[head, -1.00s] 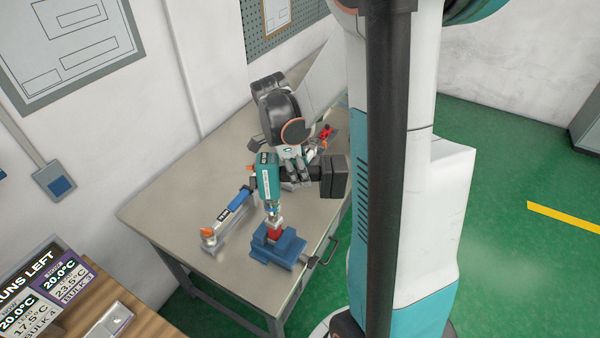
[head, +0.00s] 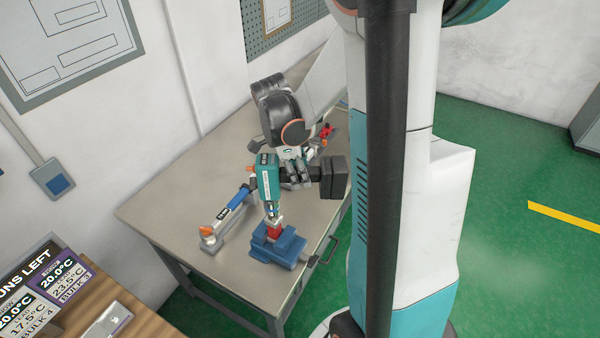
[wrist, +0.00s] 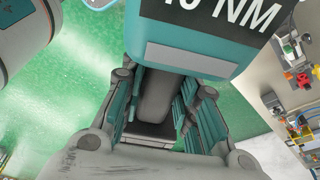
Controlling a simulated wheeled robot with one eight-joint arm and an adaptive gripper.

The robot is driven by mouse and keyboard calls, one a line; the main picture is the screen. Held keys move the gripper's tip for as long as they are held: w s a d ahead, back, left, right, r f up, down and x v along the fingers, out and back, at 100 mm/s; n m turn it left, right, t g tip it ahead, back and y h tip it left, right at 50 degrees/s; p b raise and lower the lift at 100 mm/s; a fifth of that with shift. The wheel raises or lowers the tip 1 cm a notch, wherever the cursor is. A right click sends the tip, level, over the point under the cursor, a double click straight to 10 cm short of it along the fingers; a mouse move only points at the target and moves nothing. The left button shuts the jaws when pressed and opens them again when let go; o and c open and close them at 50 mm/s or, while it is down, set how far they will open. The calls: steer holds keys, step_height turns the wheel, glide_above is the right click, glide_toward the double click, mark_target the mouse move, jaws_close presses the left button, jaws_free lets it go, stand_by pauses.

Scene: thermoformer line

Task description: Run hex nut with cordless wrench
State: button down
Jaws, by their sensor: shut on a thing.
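The teal and black cordless wrench (head: 267,177) is upright over the blue vise (head: 277,247) in the head view, nose down. Its battery end (head: 333,177) points right. My gripper (head: 294,172) is shut on the wrench's dark handle; the wrist view shows the fingers (wrist: 160,110) on both sides of it, below the teal body (wrist: 190,45) with a "NM" label. A red piece (head: 274,231) with a pale metal top sits in the vise jaws. The wrench's nose is right at that top; whether it touches is too small to tell. The hex nut is not distinguishable.
A long blue and silver tool with orange ends (head: 229,212) lies on a stand left of the vise. Small red items (head: 326,131) lie farther back on the workbench (head: 180,190). The bench's left part is clear. A wooden surface (head: 145,322) with displays is at lower left.

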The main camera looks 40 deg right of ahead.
steer(key=shift+f+b, duration=1.25)
steer(key=shift+f, duration=0.15)
steer(key=shift+b, duration=0.45)
stand_by(1.7)
steer(key=shift+f+b, duration=0.4)
steer(key=shift+b, duration=0.25)
stand_by(2.7)
